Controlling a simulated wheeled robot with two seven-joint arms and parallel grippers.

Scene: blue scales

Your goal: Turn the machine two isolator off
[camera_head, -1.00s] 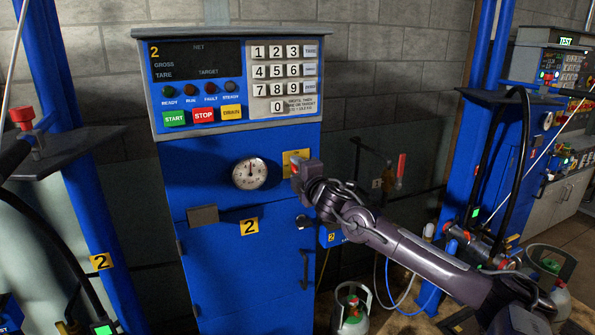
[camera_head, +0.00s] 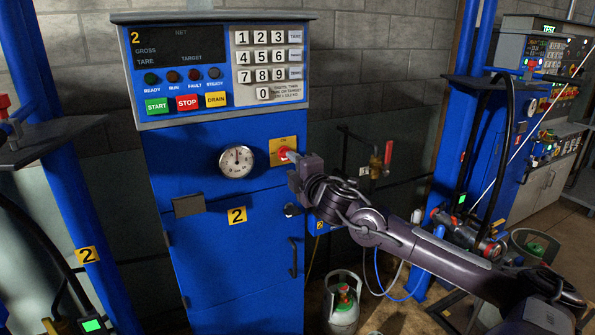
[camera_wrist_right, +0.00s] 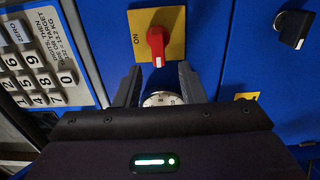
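The machine two isolator (camera_head: 284,153) is a red knob on a yellow plate marked ON, on the blue cabinet right of the round gauge. In the right wrist view the red knob (camera_wrist_right: 157,46) lies just beyond the fingertips, its white-marked end pointing toward the gauge. The ON label is at the plate's left there. My right gripper (camera_wrist_right: 158,80) is open, its fingers apart with nothing held between them. In the head view my right gripper (camera_head: 290,166) is just below and right of the knob. My left gripper is not in view.
The white gauge (camera_head: 237,161) is left of the isolator and shows between my fingers in the wrist view. A keypad (camera_head: 268,65) and START, STOP and DRAIN buttons are above. A gas cylinder (camera_head: 344,302) stands on the floor.

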